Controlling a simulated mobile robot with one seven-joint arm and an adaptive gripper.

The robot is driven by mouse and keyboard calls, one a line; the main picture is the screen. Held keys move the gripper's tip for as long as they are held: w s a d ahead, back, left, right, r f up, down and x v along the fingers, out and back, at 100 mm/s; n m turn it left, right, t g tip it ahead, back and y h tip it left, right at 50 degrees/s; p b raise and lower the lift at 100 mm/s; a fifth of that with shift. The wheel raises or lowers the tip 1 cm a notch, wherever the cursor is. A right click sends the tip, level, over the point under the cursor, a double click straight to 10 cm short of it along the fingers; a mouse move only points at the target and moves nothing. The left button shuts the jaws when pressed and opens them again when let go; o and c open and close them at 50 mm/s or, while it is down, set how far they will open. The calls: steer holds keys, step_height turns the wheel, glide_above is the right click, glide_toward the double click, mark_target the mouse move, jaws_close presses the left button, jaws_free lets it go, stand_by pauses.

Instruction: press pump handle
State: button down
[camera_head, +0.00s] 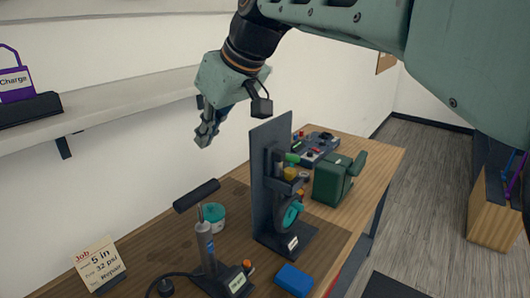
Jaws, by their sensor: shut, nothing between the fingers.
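The pump stands on the wooden workbench, with a grey upright barrel (204,245) on a dark base (222,282) that has a label. A thin rod rises from the barrel to the pump handle (196,195), a black bar that lies across its top. My gripper (205,137) hangs above the handle, pointing down with its fingers shut and empty. It is clearly apart from the handle in the picture. How far apart they are in depth I cannot tell.
A dark upright stand (268,185) holding a small wheel (290,216) is right of the pump. A blue block (294,279), teal round container (214,217), green box (333,180) and job card (101,264) are on the bench (382,150). A wall shelf (130,105) is at left.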

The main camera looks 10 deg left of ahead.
steer(key=p, duration=0.1)
glide_above(200, 194)
steer(key=f, duration=0.5)
steer(key=a+f, duration=0.1)
steer(key=f, duration=0.2)
steer(key=shift+w+f, duration=0.15)
steer(key=shift+f, duration=0.05)
steer(key=shift+d+f, duration=0.25)
steer(key=shift+f, duration=0.9)
steer(key=shift+d+f, duration=0.2)
steer(key=shift+f, duration=0.55)
steer(key=shift+f, duration=0.1)
step_height(200, 194, down, 9)
steer(key=b, duration=0.7)
steer(key=shift+r, duration=0.3)
